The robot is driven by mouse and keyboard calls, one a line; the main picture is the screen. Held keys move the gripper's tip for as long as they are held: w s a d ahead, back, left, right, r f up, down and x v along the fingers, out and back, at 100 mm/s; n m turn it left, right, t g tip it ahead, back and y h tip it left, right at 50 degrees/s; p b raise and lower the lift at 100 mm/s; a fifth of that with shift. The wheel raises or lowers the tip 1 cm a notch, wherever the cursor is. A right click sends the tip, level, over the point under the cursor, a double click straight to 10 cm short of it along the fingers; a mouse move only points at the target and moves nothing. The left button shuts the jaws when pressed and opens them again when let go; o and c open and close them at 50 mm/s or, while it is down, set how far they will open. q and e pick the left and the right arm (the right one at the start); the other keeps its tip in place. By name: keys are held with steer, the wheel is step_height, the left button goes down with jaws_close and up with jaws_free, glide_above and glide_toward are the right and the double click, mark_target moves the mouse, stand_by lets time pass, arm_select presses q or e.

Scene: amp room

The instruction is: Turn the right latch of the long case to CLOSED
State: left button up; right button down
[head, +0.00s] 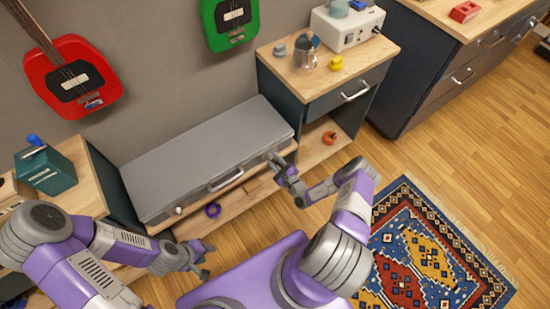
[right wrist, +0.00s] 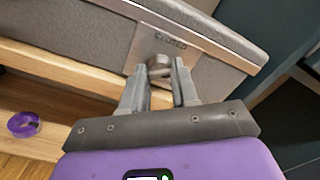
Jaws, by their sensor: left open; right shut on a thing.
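The long grey case (head: 205,150) lies shut on a low wooden shelf, with a handle (head: 226,180) on its front face. Its right latch, a small metal knob (right wrist: 159,62), sits on a metal plate under lettering that seems to read CLOSED. My right gripper (head: 280,168) is at the right end of the case front; in the right wrist view its fingers (right wrist: 160,80) are shut on the knob. The fingers partly hide the knob, and I cannot tell its exact angle. A pale left latch (head: 179,210) shows near the left end. My left gripper (head: 206,261) is open and empty, in front of the shelf.
A purple ring (head: 213,210) lies below the case; it also shows in the right wrist view (right wrist: 23,124). A wooden-topped cabinet (head: 318,80) stands close to the right, with an orange item (head: 329,138) on its lower shelf. A patterned rug (head: 435,250) covers floor at right.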

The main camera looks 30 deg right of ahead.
steer(key=n+p, duration=0.3)
steer(key=n, duration=0.2)
steer(key=shift+n, duration=0.3)
steer(key=n+p, duration=0.3)
steer(key=n, duration=0.2)
steer(key=shift+n, duration=0.4)
steer(key=c, duration=0.8)
jaws_free()
steer(key=shift+c, duration=0.2)
steer(key=s+p, duration=0.1)
steer(key=s, duration=0.6)
steer(key=shift+s+d, duration=0.3)
